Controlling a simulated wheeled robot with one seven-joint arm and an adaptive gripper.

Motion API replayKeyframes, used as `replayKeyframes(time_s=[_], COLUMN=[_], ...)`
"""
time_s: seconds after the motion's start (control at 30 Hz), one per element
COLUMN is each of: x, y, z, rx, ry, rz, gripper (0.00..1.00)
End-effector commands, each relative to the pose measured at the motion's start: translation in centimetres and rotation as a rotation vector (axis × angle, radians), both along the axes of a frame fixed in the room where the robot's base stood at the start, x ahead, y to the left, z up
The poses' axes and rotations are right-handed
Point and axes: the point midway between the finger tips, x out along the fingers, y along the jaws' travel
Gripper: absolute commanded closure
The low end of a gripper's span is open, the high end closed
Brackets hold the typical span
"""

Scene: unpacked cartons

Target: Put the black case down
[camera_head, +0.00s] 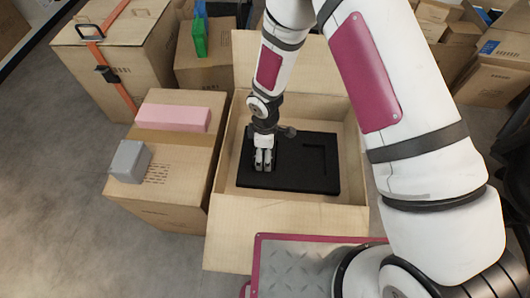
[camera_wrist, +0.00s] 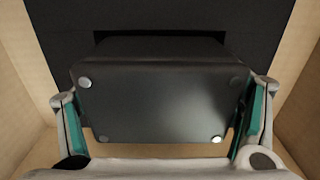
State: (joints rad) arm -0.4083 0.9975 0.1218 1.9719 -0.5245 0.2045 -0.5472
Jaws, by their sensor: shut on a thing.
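My gripper (camera_head: 263,160) reaches down into an open carton (camera_head: 285,215), over the left part of a black insert (camera_head: 290,180). In the wrist view the black case (camera_wrist: 160,95), a dark box with small round studs at its corners, sits between my two teal-padded fingers, which are shut on it. A darker slot (camera_wrist: 160,36) in the insert shows just beyond the case. Another rectangular recess (camera_head: 315,158) is in the insert's right half. In the head view the case does not stand out from the black insert. I cannot tell whether it touches the insert.
A closed carton (camera_head: 165,190) on the left bears a pink box (camera_head: 173,117) and a grey box (camera_head: 130,160). A strapped carton (camera_head: 125,60) stands behind it. The carton's walls are close around my gripper; its flaps are folded outward. Floor is clear at the lower left.

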Motion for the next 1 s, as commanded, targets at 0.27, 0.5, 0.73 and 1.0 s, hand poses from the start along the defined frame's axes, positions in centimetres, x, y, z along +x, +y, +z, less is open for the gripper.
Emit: replayKeyframes(time_s=[0.27, 0.5, 0.73, 1.0], x=[0.1, 0.1, 0.0, 0.0], y=[0.0, 0.0, 0.0, 0.0], z=[-0.1, -0.8, -1.4, -1.3], rx=[0.001, 0.001, 0.001, 0.000], ry=[-0.002, -0.002, 0.000, 0.000], rz=[-0.001, -0.001, -0.001, -0.001], gripper=[0.48, 0.48, 0.05, 0.00])
